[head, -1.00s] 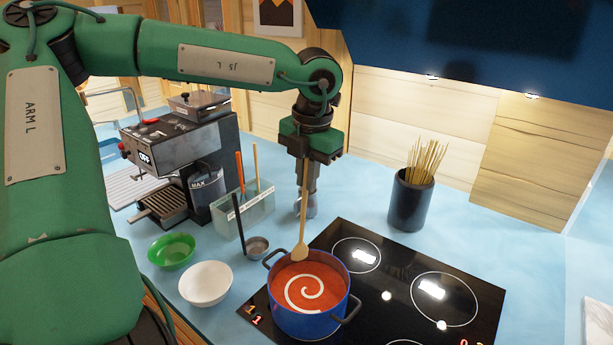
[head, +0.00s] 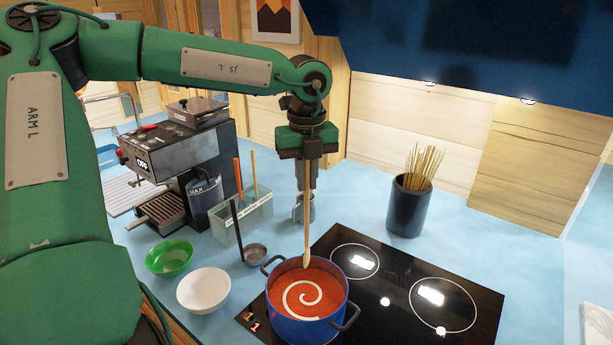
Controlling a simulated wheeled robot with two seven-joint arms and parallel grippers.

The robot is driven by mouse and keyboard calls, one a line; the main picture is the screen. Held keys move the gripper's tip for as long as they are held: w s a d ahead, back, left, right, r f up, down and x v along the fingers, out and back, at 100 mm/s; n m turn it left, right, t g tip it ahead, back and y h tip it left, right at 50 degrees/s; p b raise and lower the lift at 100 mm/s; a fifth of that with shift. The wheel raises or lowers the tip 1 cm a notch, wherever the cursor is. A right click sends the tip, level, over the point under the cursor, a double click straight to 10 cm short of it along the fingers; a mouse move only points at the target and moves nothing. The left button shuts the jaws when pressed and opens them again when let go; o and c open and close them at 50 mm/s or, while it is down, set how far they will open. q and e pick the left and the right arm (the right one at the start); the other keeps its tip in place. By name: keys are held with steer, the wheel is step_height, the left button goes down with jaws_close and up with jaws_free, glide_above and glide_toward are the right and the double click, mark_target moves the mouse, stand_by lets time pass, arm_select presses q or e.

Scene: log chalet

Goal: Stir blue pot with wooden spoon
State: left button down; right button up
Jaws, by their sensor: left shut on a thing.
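The blue pot (head: 308,329) stands on the front left of the black cooktop. It holds red soup with a white swirl. My left gripper (head: 307,160) is shut on the wooden spoon (head: 307,222) by its handle, above and behind the pot. The spoon hangs nearly upright, head down. Its head is at the pot's back rim, over the edge of the soup; I cannot tell whether it touches the soup. My right gripper is not in view.
The black cooktop (head: 400,278) has bare rings to the right. A dark pot of spaghetti (head: 409,206) stands behind it. A utensil holder (head: 228,226), ladle (head: 255,253), white bowl (head: 204,291), green bowl (head: 170,258) and coffee machine (head: 180,150) are on the left.

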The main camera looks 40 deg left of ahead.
arm_select(q)
steer(key=b, duration=0.2)
glide_above(307, 245)
step_height(307, 245, down, 6)
steer(key=r, duration=0.1)
steer(key=f+b, duration=0.9)
steer(key=shift+w+a+f, duration=0.25)
steer(key=shift+a, duration=0.05)
steer(key=shift+f+b, duration=0.35)
steer(key=shift+b, duration=0.2)
steer(key=shift+f+b, duration=0.3)
steer(key=shift+b, duration=0.05)
steer(key=shift+f+b, duration=0.6)
